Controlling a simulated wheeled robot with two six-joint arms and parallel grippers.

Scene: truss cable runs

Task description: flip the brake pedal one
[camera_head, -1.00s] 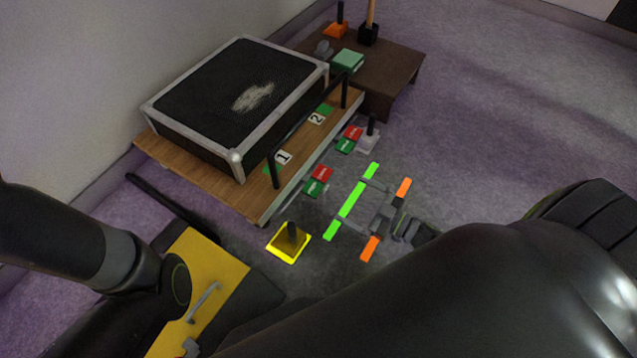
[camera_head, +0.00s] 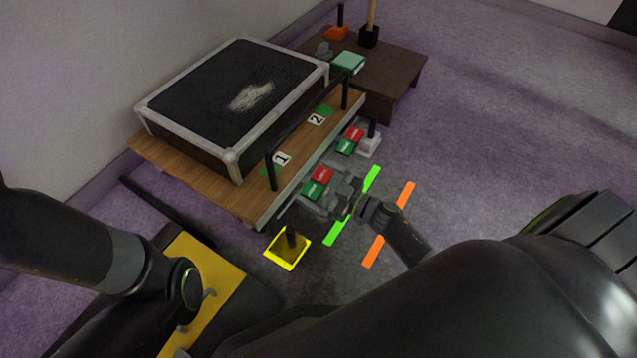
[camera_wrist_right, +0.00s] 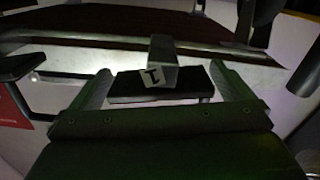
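The brake pedal by label 1, with a red plate (camera_head: 322,176) and a green plate (camera_head: 314,190), sits low at the platform's front edge. My right gripper (camera_head: 333,198) is right beside it in the head view, reaching in from the lower right. In the right wrist view its two fingers (camera_wrist_right: 160,88) stand apart, with a dark flat pad (camera_wrist_right: 180,85) between and beyond them. A grey block with a tag marked 1 (camera_wrist_right: 155,77) sits over that pad. I cannot tell whether the fingers touch it. My left gripper is not visible; only its arm shows.
A wooden platform (camera_head: 235,205) carries a black case (camera_head: 205,95) and a black rail (camera_head: 300,125). A second red and green pedal (camera_head: 350,140) lies farther back. A yellow-edged square with a post (camera_head: 287,250) is nearer. Green and orange bars (camera_head: 373,252) lie around my right gripper.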

